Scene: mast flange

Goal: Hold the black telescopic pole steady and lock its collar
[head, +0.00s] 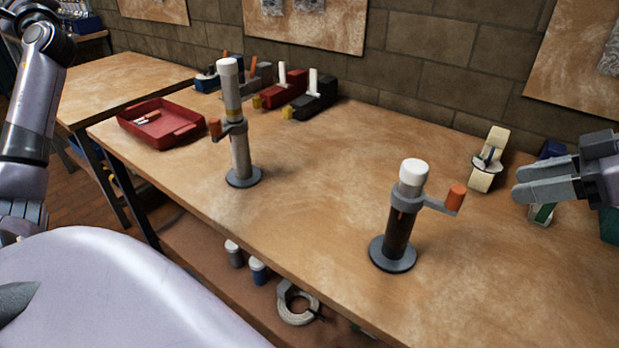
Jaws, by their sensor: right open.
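The black telescopic pole (398,236) stands upright on a round grey base at the right-middle of the workbench. It is short, with a white cap on top. Its grey collar (420,199) sits just under the cap, with an orange-tipped lever sticking out to the right. My right gripper (519,182) is at the right edge, its fingers pointing left. It is open and empty, to the right of the lever and apart from it. My left arm shows at the left edge, but its gripper is not clearly seen.
A taller pale pole (240,155) with a similar collar stands left on the workbench (310,190). A red tray (160,122) is at its far left. Red and black clamp-like items (310,98) stand at the back. A cream roll (488,162) stands near my right gripper. Bench between poles is clear.

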